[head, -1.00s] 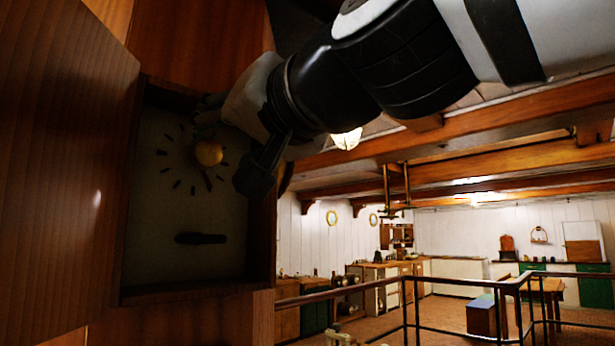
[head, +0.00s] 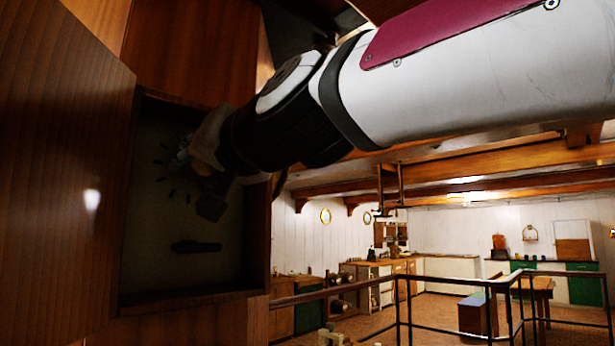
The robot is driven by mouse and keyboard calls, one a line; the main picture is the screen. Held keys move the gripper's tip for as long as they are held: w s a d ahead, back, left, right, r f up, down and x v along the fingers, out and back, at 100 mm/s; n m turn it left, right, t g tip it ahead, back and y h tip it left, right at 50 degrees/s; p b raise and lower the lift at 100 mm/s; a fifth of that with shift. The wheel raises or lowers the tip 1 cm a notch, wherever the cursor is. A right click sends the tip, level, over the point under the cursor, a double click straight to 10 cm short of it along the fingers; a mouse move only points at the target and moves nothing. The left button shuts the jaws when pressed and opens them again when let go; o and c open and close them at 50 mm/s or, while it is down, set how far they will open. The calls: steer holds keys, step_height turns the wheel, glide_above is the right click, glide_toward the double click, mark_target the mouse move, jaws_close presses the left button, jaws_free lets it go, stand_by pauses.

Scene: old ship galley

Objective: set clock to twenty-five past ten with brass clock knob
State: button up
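The clock face (head: 150,225) is a dull, shadowed panel with dark hour marks, set inside an open wooden case. A dark oblong piece (head: 196,247) lies across its lower part. The brass clock knob (head: 205,169) sits near the centre of the ring of marks and is mostly covered; only a small tan-gold patch shows. My gripper (head: 203,178) is inside the case, right at the knob and in front of it. The clock hands and the right-hand marks are hidden behind it. I cannot tell whether the fingers touch or grip the knob.
The wooden case door (head: 60,190) stands open on the left. The case's right wall (head: 258,240) is close beside my gripper. A metal railing (head: 400,300) runs across the lower right, with galley counters (head: 380,275) beyond it.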

steer(key=c, duration=0.4)
steer(key=shift+o, duration=0.2)
steer(key=shift+m, duration=0.5)
steer(key=o, duration=1.2)
steer(key=v, duration=1.2)
